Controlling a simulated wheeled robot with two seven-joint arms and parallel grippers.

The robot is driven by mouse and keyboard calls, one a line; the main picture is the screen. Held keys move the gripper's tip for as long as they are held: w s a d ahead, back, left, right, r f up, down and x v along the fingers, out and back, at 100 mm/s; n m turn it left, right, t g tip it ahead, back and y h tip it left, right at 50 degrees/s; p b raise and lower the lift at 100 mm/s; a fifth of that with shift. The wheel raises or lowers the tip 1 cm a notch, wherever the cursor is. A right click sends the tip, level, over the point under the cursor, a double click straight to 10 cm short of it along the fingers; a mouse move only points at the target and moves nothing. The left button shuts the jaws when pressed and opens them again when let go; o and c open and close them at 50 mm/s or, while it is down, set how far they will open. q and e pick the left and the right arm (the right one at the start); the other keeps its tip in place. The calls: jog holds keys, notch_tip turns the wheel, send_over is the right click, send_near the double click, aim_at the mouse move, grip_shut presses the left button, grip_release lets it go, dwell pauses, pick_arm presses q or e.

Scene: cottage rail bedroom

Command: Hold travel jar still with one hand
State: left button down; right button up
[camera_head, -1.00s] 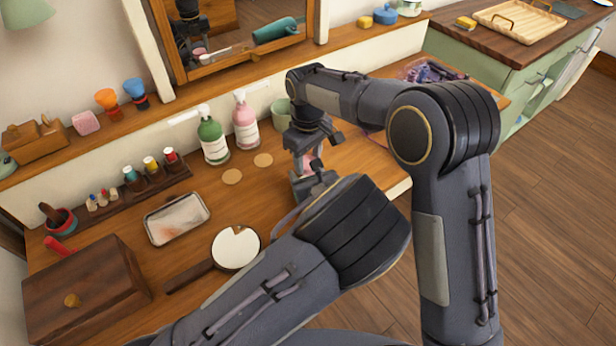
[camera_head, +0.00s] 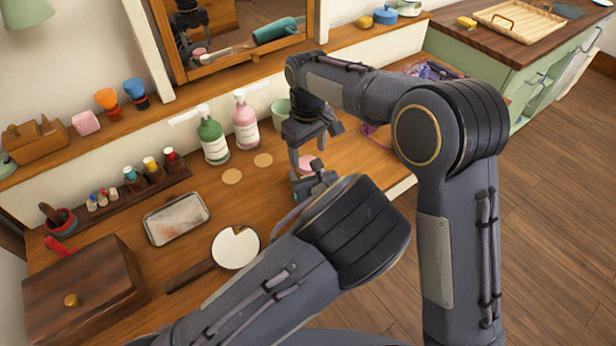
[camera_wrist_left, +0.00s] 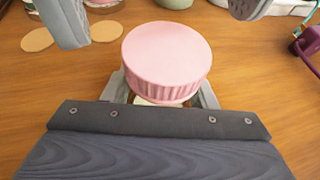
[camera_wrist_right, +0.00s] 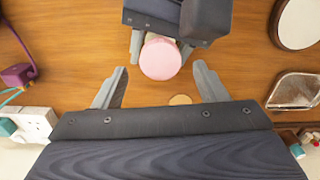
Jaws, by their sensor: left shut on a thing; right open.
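The travel jar has a round pink ribbed lid and a pale body; it shows in the head view (camera_head: 309,162), left wrist view (camera_wrist_left: 167,58) and right wrist view (camera_wrist_right: 160,59). It stands upright on the wooden table (camera_head: 345,160). My left gripper (camera_wrist_left: 162,97) is shut around the jar's body below the lid, its fingers on either side. My right gripper (camera_head: 317,148) is open and empty above the jar. In the right wrist view its fingers point toward the lid with clear space on both sides. The jar's lower part is mostly hidden.
Green (camera_head: 212,140) and pink (camera_head: 245,124) pump bottles and a pale green cup (camera_head: 281,112) stand behind the jar. Two round coasters (camera_head: 231,176) lie left of it.

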aim_at(308, 175)
jog(key=shift+r, duration=0.9)
jog(key=shift+r, duration=0.1)
jog(key=shift+c, duration=1.3)
notch_tip(308, 175, up, 3)
jog(key=n, duration=0.3)
jog(key=shift+r, duration=0.15)
jog(key=shift+c, duration=0.2)
jog(key=shift+f, duration=4.05)
